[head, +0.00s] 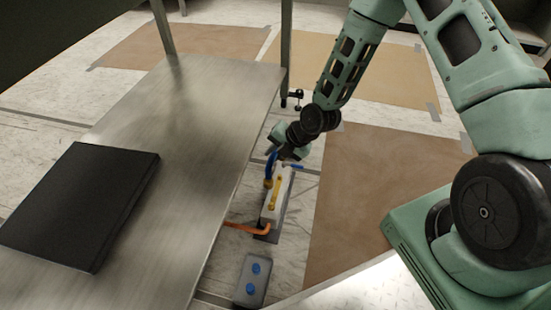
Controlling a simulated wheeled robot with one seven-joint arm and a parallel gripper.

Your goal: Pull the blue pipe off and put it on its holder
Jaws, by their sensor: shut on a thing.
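The blue pipe (270,168) shows as a short curved piece at the far end of a pale device with a yellow handle (276,192), low beside the metal table. My gripper (282,155) reaches down at the blue pipe's upper part and is shut on it. The fingers are small and partly hidden by the wrist. I cannot tell whether the pipe's lower end is still seated on the device. A grey block with two blue round parts (254,281) lies nearer to me; it may be the holder.
A metal table (190,110) with a flat black box (80,205) fills the left. An orange pipe (248,227) runs from the device toward the table's edge. A small black clamp-like thing (296,97) is by the table leg. Brown floor sheets (375,190) lie clear on the right.

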